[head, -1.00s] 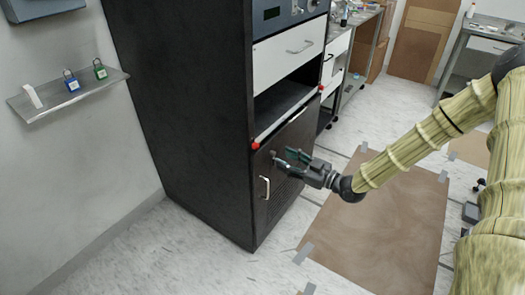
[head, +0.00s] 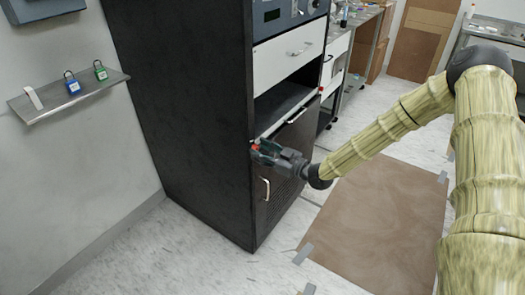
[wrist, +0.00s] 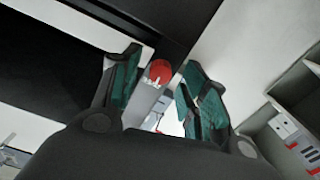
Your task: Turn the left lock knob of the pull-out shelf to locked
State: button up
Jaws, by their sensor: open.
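The left lock knob (wrist: 159,71) is red and round, at the left front corner of the pull-out shelf (head: 281,113) in the black cabinet. In the wrist view it lies between the two green-padded fingers of my gripper (wrist: 158,92), towards their tips, with a visible space on the right side. In the head view my gripper (head: 259,151) is at this corner, and the knob (head: 256,146) is mostly hidden by the fingers. My gripper is open. The right knob (head: 320,89) shows only as a small red spot at the shelf's other end.
A white drawer (head: 290,48) is above the shelf and a black door with a handle (head: 265,188) below it. A wall shelf (head: 75,97) with a blue padlock (head: 72,86) and a green padlock (head: 100,71) is on the left.

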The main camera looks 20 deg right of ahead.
grip_shut()
dwell(0.3)
jog(key=m+b, duration=0.1)
jog(key=m, duration=0.3)
jog(key=shift+m, duration=0.4)
jog(key=m, duration=0.4)
jog(key=shift+b, duration=0.3)
jog(key=m, duration=0.5)
jog(key=shift+d, duration=0.1)
jog(key=shift+m, duration=2)
jog(key=shift+w, duration=0.1)
